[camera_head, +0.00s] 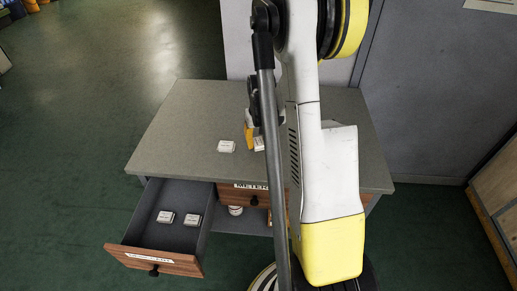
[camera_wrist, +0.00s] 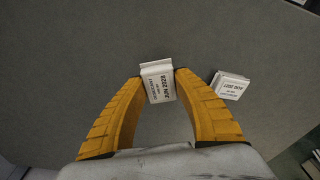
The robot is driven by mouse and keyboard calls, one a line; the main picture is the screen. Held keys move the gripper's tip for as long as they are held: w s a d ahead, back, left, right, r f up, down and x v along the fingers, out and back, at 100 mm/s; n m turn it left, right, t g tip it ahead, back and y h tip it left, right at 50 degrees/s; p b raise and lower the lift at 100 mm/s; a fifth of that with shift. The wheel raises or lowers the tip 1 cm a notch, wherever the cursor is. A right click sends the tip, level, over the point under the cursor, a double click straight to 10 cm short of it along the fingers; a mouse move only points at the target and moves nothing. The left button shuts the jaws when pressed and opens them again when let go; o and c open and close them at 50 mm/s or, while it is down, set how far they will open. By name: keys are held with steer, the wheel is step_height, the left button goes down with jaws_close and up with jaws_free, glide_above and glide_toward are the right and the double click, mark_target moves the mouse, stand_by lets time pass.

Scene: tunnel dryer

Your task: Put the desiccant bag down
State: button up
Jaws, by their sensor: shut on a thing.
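My gripper (camera_wrist: 160,76) is shut on a small white desiccant bag (camera_wrist: 158,88), with one yellow finger on each side of it. The print on this bag reads something like "JAN 2028". In the head view the held bag (camera_head: 259,143) is over the grey tabletop (camera_head: 190,115), partly hidden by my arm. I cannot tell whether it touches the top. A second white bag (camera_wrist: 231,86) lies on the table, apart from the gripper, to the right in the wrist view. It also shows in the head view (camera_head: 226,146), left of the held bag.
The left drawer (camera_head: 155,262) is pulled open and has two white bags (camera_head: 165,217) (camera_head: 192,220) inside. The right drawer (camera_head: 238,197) looks shut, partly behind my arm. A white round container (camera_head: 236,210) stands below it. The table's left part is clear.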

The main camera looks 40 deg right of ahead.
steer(key=shift+f+b, duration=0.3)
steer(key=shift+f, duration=0.85)
steer(key=shift+f, duration=0.25)
steer(key=o, duration=1.1)
steer(key=shift+r, duration=0.1)
steer(key=shift+r, duration=0.1)
